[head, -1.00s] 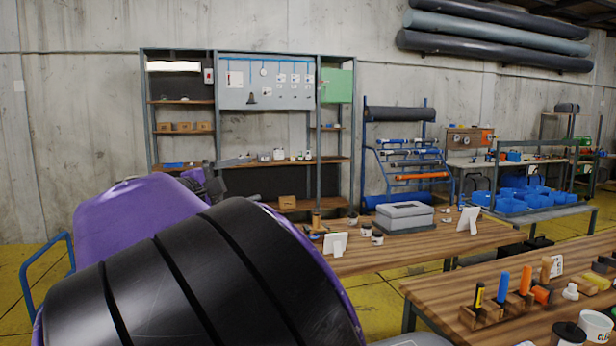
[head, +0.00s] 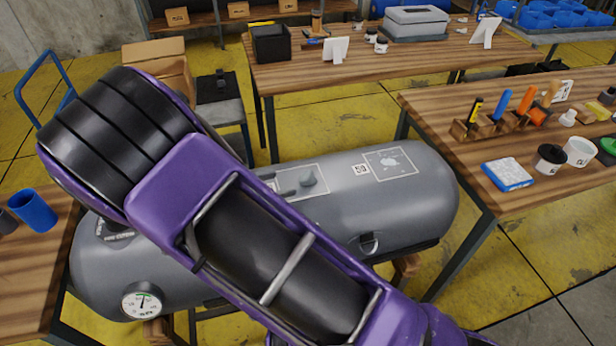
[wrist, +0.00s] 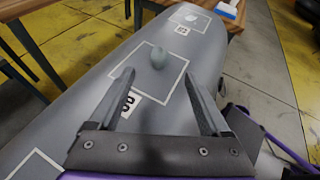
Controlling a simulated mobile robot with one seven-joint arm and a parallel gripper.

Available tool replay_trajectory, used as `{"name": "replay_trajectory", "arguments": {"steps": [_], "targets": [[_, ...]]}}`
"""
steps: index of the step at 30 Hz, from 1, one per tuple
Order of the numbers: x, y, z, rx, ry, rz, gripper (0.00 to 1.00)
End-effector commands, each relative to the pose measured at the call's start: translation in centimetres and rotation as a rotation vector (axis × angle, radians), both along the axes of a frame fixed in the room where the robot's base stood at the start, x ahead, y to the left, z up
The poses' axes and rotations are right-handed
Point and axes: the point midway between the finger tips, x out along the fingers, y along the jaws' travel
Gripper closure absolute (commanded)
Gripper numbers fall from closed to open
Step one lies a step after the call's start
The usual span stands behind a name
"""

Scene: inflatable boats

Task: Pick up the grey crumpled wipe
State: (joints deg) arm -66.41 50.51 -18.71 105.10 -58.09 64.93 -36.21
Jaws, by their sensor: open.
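A small grey lump, which looks like the crumpled wipe (wrist: 158,57), sits inside a white-outlined square on top of the grey inflatable tube (wrist: 95,68). In the head view the wipe (head: 308,177) shows just right of my purple arm, on the tube (head: 335,205). My gripper (wrist: 160,75) is open and empty in the wrist view. The wipe appears between and a little beyond its fingertips, apart from them. In the head view my arm hides most of the gripper.
A second outlined square with a pale patch (head: 390,161) lies farther right on the tube. A pressure gauge (head: 142,301) is at the tube's left end. A wooden table (head: 540,200) with a blue-and-white pad (head: 507,174), tubs and markers stands close on the right.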

Motion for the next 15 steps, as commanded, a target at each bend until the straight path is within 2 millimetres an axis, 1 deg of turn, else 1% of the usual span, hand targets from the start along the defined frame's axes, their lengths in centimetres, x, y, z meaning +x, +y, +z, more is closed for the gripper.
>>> {"name": "replay_trajectory", "arguments": {"steps": [1,3,11,15], "targets": [[0.5,-0.8,-0.4,-0.002,0.000,-0.004,0.19],[1.1,-1.5,-0.8,0.000,0.000,-0.001,0.19],[2.2,-2.9,-1.5,0.000,-0.001,-0.001,0.19],[3.2,-4.5,-2.5,-0.002,-0.002,-0.002,0.19]]}}
